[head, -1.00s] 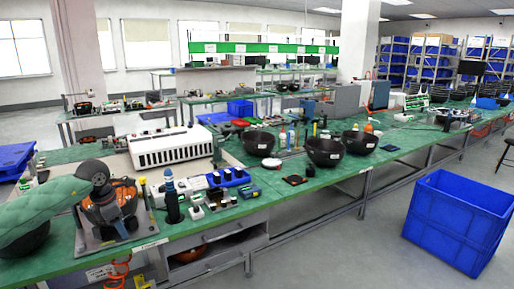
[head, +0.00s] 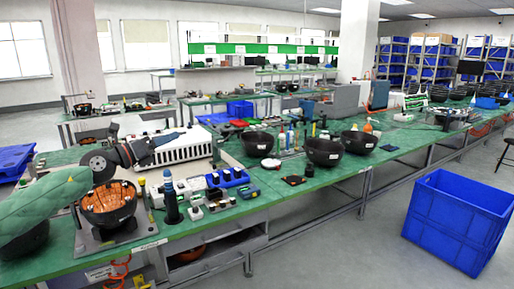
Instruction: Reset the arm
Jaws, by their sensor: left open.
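My left arm comes in from the left in a green padded sleeve. The far-left part of the bench is partly hidden by the sleeve. My right gripper is not in view.
A dark blue upright tool (head: 170,199) and small blue and white blocks (head: 228,177) stand right of the bowl. Several black bowls, one of them here (head: 324,151), stand farther along the bench. A blue crate (head: 458,220) is on the floor at right.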

